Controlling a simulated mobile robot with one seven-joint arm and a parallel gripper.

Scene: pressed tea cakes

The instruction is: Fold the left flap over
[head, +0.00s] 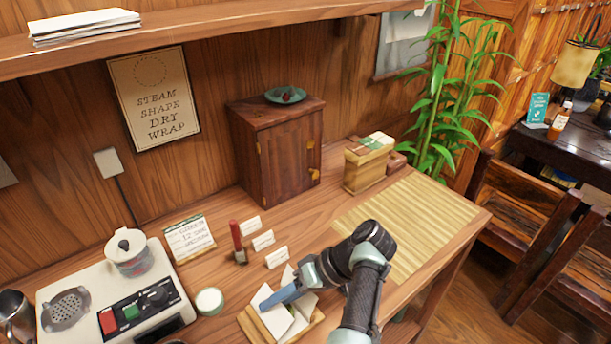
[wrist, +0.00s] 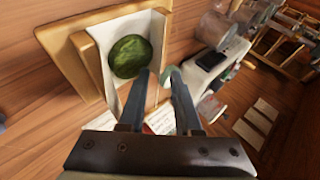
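White wrapping paper (head: 297,324) lies on a light wooden board (head: 252,327) at the front of the table, with several flaps raised around its middle. The left flap (head: 262,297) stands up beside my gripper (head: 265,303). The right flap (head: 308,303) is partly behind my arm. In the wrist view, a round dark green tea cake (wrist: 130,57) rests against the white paper, just beyond my left fingertip. My gripper (wrist: 162,78) has its two fingers apart with a gap between them. The cake is hidden in the head view, and I cannot tell whether a finger touches paper.
A white appliance with a steamer pot (head: 130,255) stands at left. A bamboo mat (head: 425,215) lies clear at right; a wooden cabinet (head: 275,150) stands behind.

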